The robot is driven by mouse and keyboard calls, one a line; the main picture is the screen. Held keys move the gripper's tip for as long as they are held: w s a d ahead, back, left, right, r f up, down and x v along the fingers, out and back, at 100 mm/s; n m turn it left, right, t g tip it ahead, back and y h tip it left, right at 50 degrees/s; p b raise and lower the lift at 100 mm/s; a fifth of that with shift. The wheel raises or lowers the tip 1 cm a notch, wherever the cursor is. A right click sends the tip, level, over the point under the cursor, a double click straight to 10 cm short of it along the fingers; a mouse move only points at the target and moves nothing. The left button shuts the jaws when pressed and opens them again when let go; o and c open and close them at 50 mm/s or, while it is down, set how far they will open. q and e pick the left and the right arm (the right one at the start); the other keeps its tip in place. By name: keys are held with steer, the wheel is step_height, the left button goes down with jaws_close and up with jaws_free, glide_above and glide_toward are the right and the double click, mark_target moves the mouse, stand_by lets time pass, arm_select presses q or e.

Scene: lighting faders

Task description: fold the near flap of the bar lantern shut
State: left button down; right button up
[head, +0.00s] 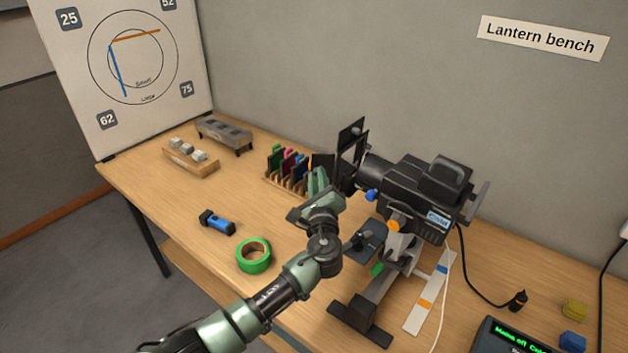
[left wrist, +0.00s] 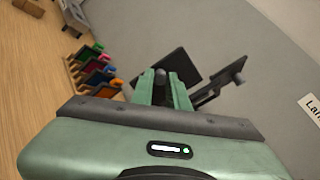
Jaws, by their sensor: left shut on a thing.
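The bar lantern (head: 415,190) is a black lamp on a stand on the bench, its front facing left. A dark upright flap (head: 352,132) stands at its front. The near flap (head: 322,160) is a dark plate swung out to the left, partly behind my gripper; it also shows behind the fingers in the left wrist view (left wrist: 181,65). My left gripper (head: 317,180) is shut on a small grey knob (left wrist: 160,74) at this flap. Another dark flap (left wrist: 222,86) with its own knob is to the right. My right gripper is not in view.
A rack of coloured gel frames (head: 284,170) stands left of the gripper. Green tape (head: 240,263) and a blue torch (head: 217,222) lie on the front left bench. A lit console (head: 510,338) is at front right. A white cable hangs by the lantern stand.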

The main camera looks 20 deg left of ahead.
arm_select(q)
steer(key=shift+s+d+f+n+g+y+b, duration=0.1)
steer(key=shift+d+n+g+y+b, duration=0.3)
steer(key=shift+n+g+y+b, duration=0.65)
steer(key=shift+s+d+n+g+y+b, duration=0.1)
steer(key=shift+d+n+g+y+b, duration=0.5)
steer(key=shift+y+b, duration=0.85)
steer(key=shift+s+d+f+n+g+y+b, duration=0.15)
steer(key=shift+n+g+y+b, duration=0.3)
steer(key=shift+n+y+b, duration=0.8)
steer(key=shift+w+r+h, duration=0.1)
steer(key=shift+r+h, duration=0.05)
steer(key=shift+h, duration=0.2)
steer(key=c, duration=1.4)
jaws_free()
steer(key=shift+o, duration=0.2)
steer(key=shift+d, duration=0.1)
steer(key=b+v, duration=0.2)
steer(key=v, duration=0.5)
steer(key=shift+s+d+b, duration=0.2)
steer(key=shift+b, duration=0.2)
steer(key=shift+o, duration=0.3)
